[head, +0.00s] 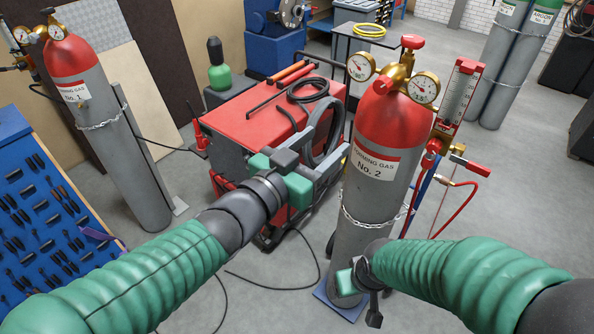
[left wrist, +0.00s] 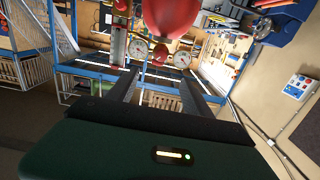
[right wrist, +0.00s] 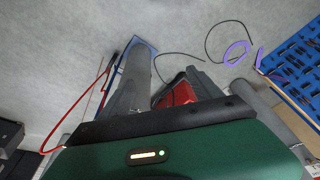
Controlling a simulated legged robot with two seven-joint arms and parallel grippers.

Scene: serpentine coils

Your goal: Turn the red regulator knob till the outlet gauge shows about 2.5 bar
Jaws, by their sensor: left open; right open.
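My left gripper (head: 340,150) is open and empty, left of the cylinder and below the knob. In the left wrist view the gauges (left wrist: 138,48) and the cylinder top (left wrist: 170,12) show upside down beyond the fingers. My right gripper (head: 358,300) is open, low in front of the cylinder's base.
A flowmeter (head: 462,92) with a red hose (head: 470,195) stands right of the regulator. A red welding machine (head: 255,120) is behind my left gripper. Cylinder No. 1 (head: 125,150) stands at left, beside a blue tool panel (head: 50,210).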

